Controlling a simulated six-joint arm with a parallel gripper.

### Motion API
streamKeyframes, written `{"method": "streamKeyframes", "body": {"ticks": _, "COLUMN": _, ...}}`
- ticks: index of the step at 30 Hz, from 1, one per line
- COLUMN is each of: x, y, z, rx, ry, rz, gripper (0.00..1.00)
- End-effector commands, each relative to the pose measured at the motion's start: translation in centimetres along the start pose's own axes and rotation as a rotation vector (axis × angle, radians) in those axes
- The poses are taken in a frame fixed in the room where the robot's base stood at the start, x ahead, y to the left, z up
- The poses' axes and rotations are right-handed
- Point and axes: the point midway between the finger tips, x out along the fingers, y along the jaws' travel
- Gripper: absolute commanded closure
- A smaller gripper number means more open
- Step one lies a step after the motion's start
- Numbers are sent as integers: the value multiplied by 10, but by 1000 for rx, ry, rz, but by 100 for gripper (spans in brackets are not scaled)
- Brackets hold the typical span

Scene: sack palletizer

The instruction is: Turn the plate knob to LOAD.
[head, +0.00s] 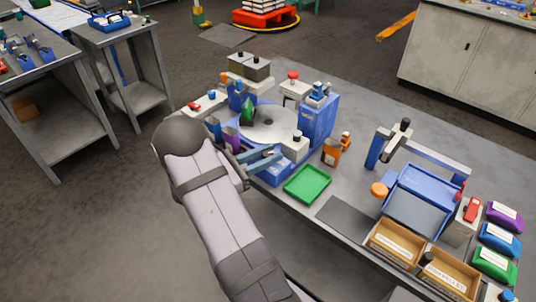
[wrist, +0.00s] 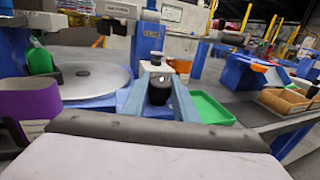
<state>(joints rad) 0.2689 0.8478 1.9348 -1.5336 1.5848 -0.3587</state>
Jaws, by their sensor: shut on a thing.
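A dark round knob (wrist: 159,90) stands on the blue machine, in front of the grey round plate (head: 268,123). My gripper (head: 268,157) is over the machine's front edge, with its blue fingers on both sides of the knob. In the wrist view, my gripper (wrist: 159,84) is shut on this knob. The fingers mostly hide it in the head view. No LOAD marking or pointer can be read. The plate also shows at the left in the wrist view (wrist: 98,80).
A green piece (head: 247,115) stands on the plate's left side, and a purple one (head: 230,137) beside my wrist. A blue column (head: 320,118) rises behind. A green tray (head: 307,184) lies in front.

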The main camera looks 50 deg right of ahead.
Motion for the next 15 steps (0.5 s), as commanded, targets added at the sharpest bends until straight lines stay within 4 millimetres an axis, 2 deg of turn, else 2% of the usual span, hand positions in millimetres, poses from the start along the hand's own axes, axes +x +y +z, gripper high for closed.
{"method": "streamKeyframes", "body": {"ticks": 8, "x": 0, "y": -1, "z": 2, "rx": -4, "ry": 0, "rz": 98, "gripper": 96}}
{"method": "streamKeyframes", "body": {"ticks": 15, "x": 0, "y": -2, "z": 1, "rx": -4, "ry": 1, "rz": 260, "gripper": 96}}
